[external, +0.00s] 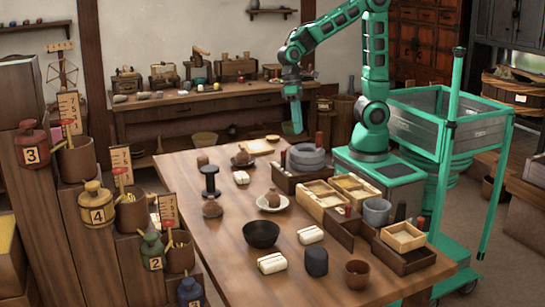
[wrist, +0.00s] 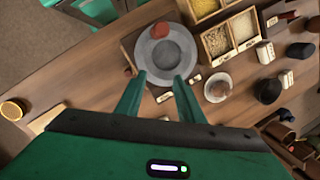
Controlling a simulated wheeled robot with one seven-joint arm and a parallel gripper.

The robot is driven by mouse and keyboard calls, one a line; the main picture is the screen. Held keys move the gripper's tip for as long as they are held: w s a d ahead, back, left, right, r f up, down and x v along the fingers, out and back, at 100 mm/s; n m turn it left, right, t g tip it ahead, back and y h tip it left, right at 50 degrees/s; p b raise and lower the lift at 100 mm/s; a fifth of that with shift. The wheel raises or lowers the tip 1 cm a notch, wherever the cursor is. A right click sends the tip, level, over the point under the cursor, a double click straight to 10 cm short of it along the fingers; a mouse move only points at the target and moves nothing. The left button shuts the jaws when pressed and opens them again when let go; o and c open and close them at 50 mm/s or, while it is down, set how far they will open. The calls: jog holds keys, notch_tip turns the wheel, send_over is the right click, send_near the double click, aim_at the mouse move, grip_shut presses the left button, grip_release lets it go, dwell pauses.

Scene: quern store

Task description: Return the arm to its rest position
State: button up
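My green arm rises from its base behind the table and bends over, with my gripper (external: 297,128) pointing down above the far part of the wooden table (external: 200,165). In the wrist view my gripper (wrist: 160,77) has its two green fingers apart with nothing between them. Beyond the fingertips in that view lies a round grey stone quern (wrist: 146,48), which also shows in the external view (external: 306,160), in a dark tray to the right of and below the gripper. The gripper is apart from it.
A green-framed cart (external: 412,118) is at right. Stepped shelves with numbered jars (external: 97,205) are at left. Air above the table is clear.

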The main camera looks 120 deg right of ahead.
jog(key=s+d+h, duration=0.1)
jog(key=s+d, duration=0.5)
jog(key=s, duration=0.3)
jog(key=s+d+r+h, duration=0.1)
jog(key=s+d, duration=0.4)
jog(key=s, duration=0.4)
jog(key=shift+s+d+n+t, duration=0.25)
jog(key=shift+d+n+t, duration=0.05)
jog(key=shift+d+n, duration=0.1)
jog(key=shift+r, duration=0.1)
jog(key=shift+w+f+h, duration=0.25)
jog(key=shift+w+h, duration=0.05)
jog(key=shift+w, duration=0.35)
